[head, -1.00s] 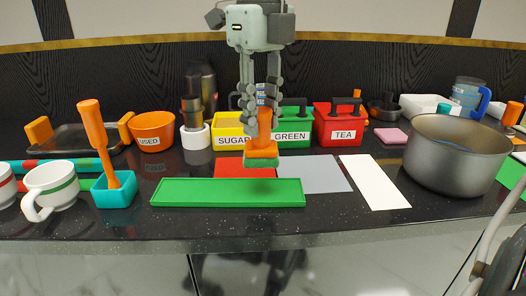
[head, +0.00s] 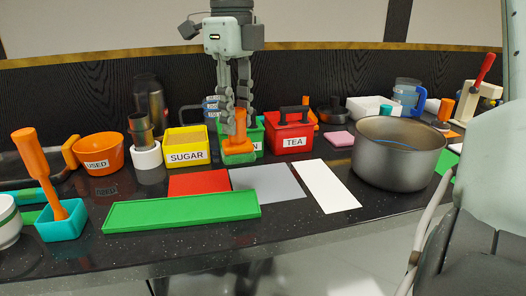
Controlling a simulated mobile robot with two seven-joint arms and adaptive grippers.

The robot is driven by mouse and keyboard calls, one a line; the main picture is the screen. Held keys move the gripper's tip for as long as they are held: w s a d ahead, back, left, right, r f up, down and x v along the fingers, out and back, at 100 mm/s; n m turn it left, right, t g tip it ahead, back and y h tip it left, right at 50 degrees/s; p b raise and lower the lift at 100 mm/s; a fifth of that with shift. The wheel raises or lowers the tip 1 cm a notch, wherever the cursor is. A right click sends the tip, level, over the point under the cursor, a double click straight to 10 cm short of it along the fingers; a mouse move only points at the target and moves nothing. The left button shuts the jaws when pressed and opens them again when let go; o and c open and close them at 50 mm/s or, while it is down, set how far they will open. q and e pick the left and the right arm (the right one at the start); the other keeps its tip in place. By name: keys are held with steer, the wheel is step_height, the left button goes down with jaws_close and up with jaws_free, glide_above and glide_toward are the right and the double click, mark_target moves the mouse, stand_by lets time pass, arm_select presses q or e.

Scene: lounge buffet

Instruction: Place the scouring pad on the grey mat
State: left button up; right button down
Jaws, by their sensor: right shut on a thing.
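The scouring pad (head: 238,157) is an orange block with an upright orange handle and a green underside. My right gripper (head: 234,122) comes down from the top of the head view and is shut on the handle. The pad appears held above the counter, in front of the green canister and just behind the grey mat's left part in the picture; its exact height is unclear. The grey mat (head: 268,182) lies flat and bare between a red mat (head: 198,183) and a white mat (head: 326,187). My left gripper is out of view.
A long green tray (head: 182,210) lies in front of the mats. Yellow sugar (head: 186,147), green (head: 257,137) and red tea (head: 289,134) canisters stand behind. A large grey pot (head: 395,160) is at right. A teal holder (head: 61,220) with an orange-handled tool stands at left.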

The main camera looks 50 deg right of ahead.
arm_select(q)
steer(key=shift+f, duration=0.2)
arm_select(e)
steer(key=shift+s+d+f, duration=0.2)
steer(key=shift+d+f, duration=0.8)
steer(key=shift+f, duration=0.25)
steer(key=shift+s+d+f, duration=0.15)
steer(key=shift+d+f, duration=0.8)
steer(key=shift+f, duration=0.35)
steer(key=shift+s+d+f, duration=0.2)
steer(key=shift+d+f, duration=0.8)
steer(key=shift+f, duration=0.25)
steer(key=shift+f, duration=0.15)
steer(key=c, duration=1.5)
jaws_free()
steer(key=o, duration=0.3)
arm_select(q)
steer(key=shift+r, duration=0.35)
